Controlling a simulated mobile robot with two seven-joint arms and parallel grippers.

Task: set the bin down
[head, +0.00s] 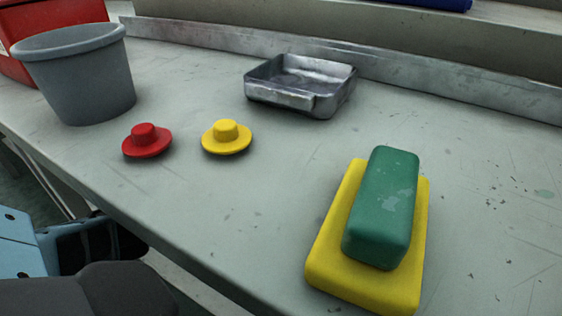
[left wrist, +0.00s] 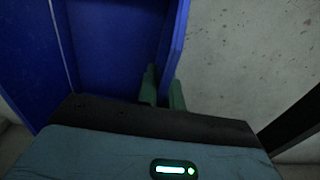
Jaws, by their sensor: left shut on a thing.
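A blue bin (left wrist: 110,45) fills the upper left of the left wrist view. Its thin side wall (left wrist: 178,40) runs down between the two green fingers of my left gripper (left wrist: 163,92). The gripper is shut on this wall. Most of the bin is cut off by the frame and by my wrist, and I cannot tell how high it is above a surface. The bin in my gripper does not show in the head view. My right gripper is in neither view.
The grey-green bench (head: 240,210) holds a grey bucket (head: 80,75), a red cap (head: 147,141), a yellow cap (head: 227,138), a metal tray (head: 300,85) and a green block (head: 383,210) on a yellow block (head: 340,278). A red container (head: 30,10) stands at far left.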

